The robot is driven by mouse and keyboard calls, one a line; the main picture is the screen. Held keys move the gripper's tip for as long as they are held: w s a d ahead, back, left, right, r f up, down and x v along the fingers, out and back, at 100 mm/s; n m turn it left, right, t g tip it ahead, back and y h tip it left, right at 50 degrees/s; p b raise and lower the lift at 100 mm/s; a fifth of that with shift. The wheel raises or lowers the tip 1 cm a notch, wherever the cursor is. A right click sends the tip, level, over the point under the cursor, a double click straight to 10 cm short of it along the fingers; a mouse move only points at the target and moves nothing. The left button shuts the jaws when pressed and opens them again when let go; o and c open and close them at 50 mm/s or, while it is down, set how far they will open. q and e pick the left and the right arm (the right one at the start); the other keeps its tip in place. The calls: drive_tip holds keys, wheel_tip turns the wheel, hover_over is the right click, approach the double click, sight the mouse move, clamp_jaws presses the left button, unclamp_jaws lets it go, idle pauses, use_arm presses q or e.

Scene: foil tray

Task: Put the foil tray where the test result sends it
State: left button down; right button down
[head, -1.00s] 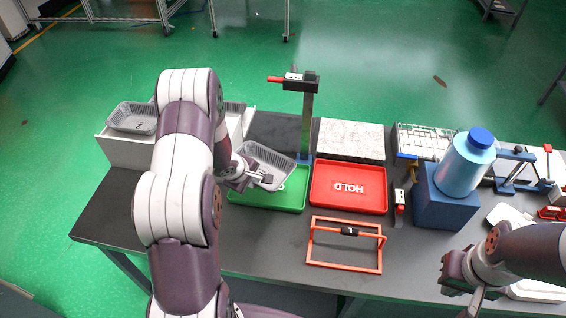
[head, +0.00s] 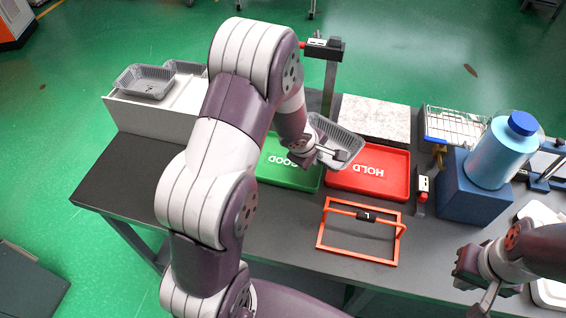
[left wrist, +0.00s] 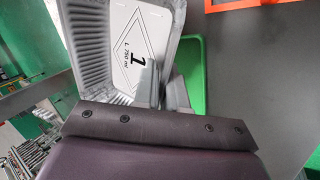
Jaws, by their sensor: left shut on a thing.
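The grey ribbed foil tray (head: 345,137) is tilted in my left gripper (head: 328,153), above the table near the gap between the green GOOD tray (head: 270,172) and the red HOLD tray (head: 395,182). In the left wrist view, the foil tray (left wrist: 78,62) shows a white base label with a diamond, a "1" and "L 750 ml". The left fingers (left wrist: 163,88) are shut on its wall. My right gripper (head: 483,290) hangs empty at the lower right; its finger gap is unclear.
More foil trays (head: 145,82) sit on a white box at the left. A post (head: 330,85) with a red-tipped head stands behind. A blue block (head: 475,200) bears a blue bottle (head: 495,155). The table's left front is bare.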

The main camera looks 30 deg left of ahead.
use_arm(q)
drive_tip(key=a+f, duration=0.2)
drive_tip(key=a, duration=0.2)
drive_tip(key=a+f+b, duration=0.1)
drive_tip(key=a+f, duration=0.1)
drive_tip(key=a, duration=0.1)
drive_tip(key=a+f, duration=0.3)
drive_tip(key=a, duration=0.1)
drive_tip(key=shift+s+a+f, duration=0.1)
drive_tip(key=shift+s+a, duration=0.25)
wheel_tip(320, 180, down, 4)
drive_tip(key=b, duration=0.2)
drive_tip(key=shift+b, duration=0.3)
drive_tip(key=shift+f, duration=0.1)
drive_tip(key=shift+a, duration=0.1)
